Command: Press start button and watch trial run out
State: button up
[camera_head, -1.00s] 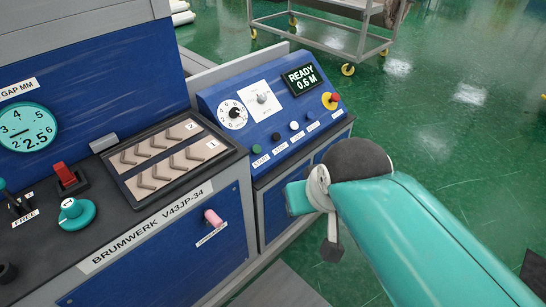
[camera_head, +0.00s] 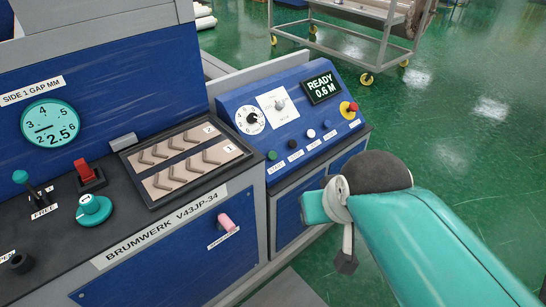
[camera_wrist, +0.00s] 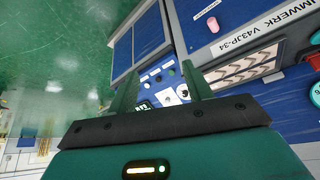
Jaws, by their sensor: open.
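The start button (camera_head: 272,155) is the small green button at the left end of a row on the sloped blue control panel (camera_head: 236,98), above a START label. The display (camera_head: 321,88) reads READY 0.6 M. In the wrist view my gripper (camera_wrist: 160,67) is open and empty, its two fingers pointing toward the panel. The display (camera_wrist: 144,106) and the row of buttons show between the fingers, some distance beyond them. In the head view my arm is bent low at the right, apart from the panel; the fingers cannot be made out there.
A red stop knob (camera_head: 349,108) on a yellow base sits at the panel's right end. Left are a gap dial (camera_head: 50,124), a red switch (camera_head: 85,171), a teal knob (camera_head: 93,209) and a pink knob (camera_head: 226,222). A cart (camera_head: 345,45) stands behind; green floor is clear at right.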

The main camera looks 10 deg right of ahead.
jog(key=shift+c, duration=0.4)
grip_shut()
dwell(1.3)
